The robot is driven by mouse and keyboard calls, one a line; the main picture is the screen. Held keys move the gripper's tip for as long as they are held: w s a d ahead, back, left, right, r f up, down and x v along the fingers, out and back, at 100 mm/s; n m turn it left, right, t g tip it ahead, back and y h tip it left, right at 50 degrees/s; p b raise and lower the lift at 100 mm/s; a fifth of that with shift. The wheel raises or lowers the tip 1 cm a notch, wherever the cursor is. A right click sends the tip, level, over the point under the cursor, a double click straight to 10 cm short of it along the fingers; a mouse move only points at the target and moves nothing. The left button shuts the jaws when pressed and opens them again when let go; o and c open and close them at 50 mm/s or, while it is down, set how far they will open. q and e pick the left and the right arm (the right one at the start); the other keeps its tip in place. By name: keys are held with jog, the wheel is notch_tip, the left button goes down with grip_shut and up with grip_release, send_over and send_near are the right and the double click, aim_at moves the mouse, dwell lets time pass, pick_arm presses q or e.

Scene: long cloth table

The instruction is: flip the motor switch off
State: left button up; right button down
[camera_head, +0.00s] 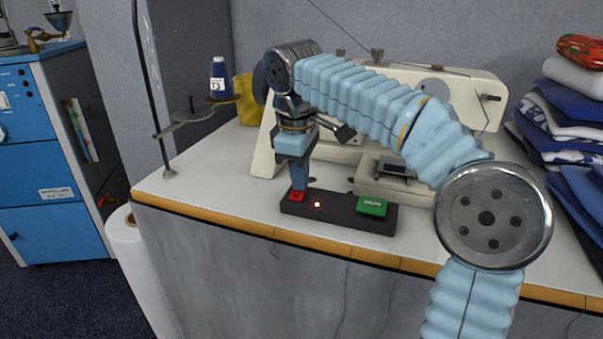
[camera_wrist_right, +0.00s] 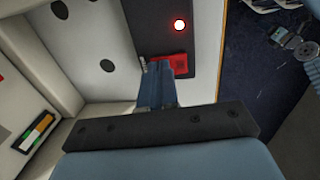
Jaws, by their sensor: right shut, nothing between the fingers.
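The motor switch is a dark box (camera_head: 340,209) near the table's front edge in the head view. It has a red button (camera_head: 296,196) at its left end, a lit red lamp (camera_head: 317,204) beside it and a green button (camera_head: 371,206) at its right end. My right gripper (camera_head: 300,186) is shut and empty, pointing down with its tips at the red button. In the right wrist view the blue fingers (camera_wrist_right: 156,82) overlap the red button (camera_wrist_right: 178,64), and the lamp (camera_wrist_right: 180,25) glows. The fingertips hide part of the button. My left gripper is not in view.
A cream sewing machine (camera_head: 440,95) stands behind the switch, partly hidden by my right arm. A thread stand with a blue spool (camera_head: 220,80) is at left. Folded cloth (camera_head: 570,120) is stacked at right. The white tabletop (camera_head: 225,185) left of the switch is clear.

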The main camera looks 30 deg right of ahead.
dwell(0.3)
jog(key=shift+f, duration=0.1)
jog(key=shift+w+f, duration=0.1)
jog(key=shift+f, duration=0.05)
jog(key=shift+a, duration=0.1)
jog(key=shift+s+a, duration=0.5)
jog(key=shift+s, duration=0.05)
